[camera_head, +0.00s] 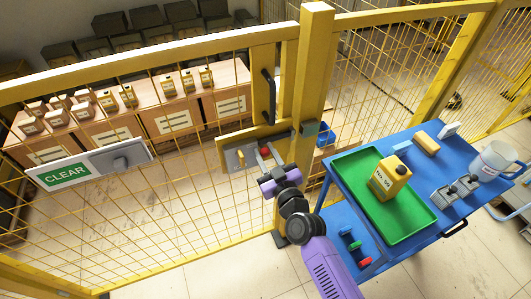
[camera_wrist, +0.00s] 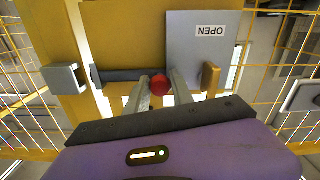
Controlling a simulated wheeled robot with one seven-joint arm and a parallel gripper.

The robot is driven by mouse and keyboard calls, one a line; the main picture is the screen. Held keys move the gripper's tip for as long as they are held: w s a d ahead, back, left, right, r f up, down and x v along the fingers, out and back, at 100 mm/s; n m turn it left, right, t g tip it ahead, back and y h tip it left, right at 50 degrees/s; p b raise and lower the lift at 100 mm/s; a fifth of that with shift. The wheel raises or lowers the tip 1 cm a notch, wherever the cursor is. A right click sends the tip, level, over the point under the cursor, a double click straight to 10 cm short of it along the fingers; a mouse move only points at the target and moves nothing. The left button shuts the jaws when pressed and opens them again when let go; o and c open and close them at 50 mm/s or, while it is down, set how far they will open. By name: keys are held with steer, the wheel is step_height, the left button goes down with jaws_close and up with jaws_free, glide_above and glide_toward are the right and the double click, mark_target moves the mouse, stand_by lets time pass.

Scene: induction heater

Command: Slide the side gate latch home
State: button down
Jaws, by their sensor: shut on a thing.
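An upside-down "OPEN" label (camera_wrist: 210,31) shows on the plate. The bolt's free end is near the grey keeper block (camera_wrist: 65,79), with a small gap between them. The keeper (camera_head: 311,130) is on the yellow post in the head view.
A blue cart (camera_head: 335,195) with a green tray (camera_head: 424,214) and a yellow jug (camera_head: 390,178) stands right of my arm. A black gate handle (camera_head: 268,95) is above the latch. A "CLEAR" sign (camera_head: 68,176) hangs on the mesh at left. Tiled floor is open below.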

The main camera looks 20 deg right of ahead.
mark_target(280, 138)
steer(key=shift+d, duration=0.1)
stand_by(0.7)
steer(key=shift+d+f+b, duration=0.15)
steer(key=shift+d+b, duration=0.05)
steer(key=shift+b, duration=0.25)
steer(key=d+b, duration=0.5)
steer(key=shift+d, duration=0.5)
steer(key=shift+r, duration=0.2)
steer(key=c, duration=1.1)
jaws_free()
steer(key=shift+d, duration=0.1)
steer(key=shift+s+f, duration=0.1)
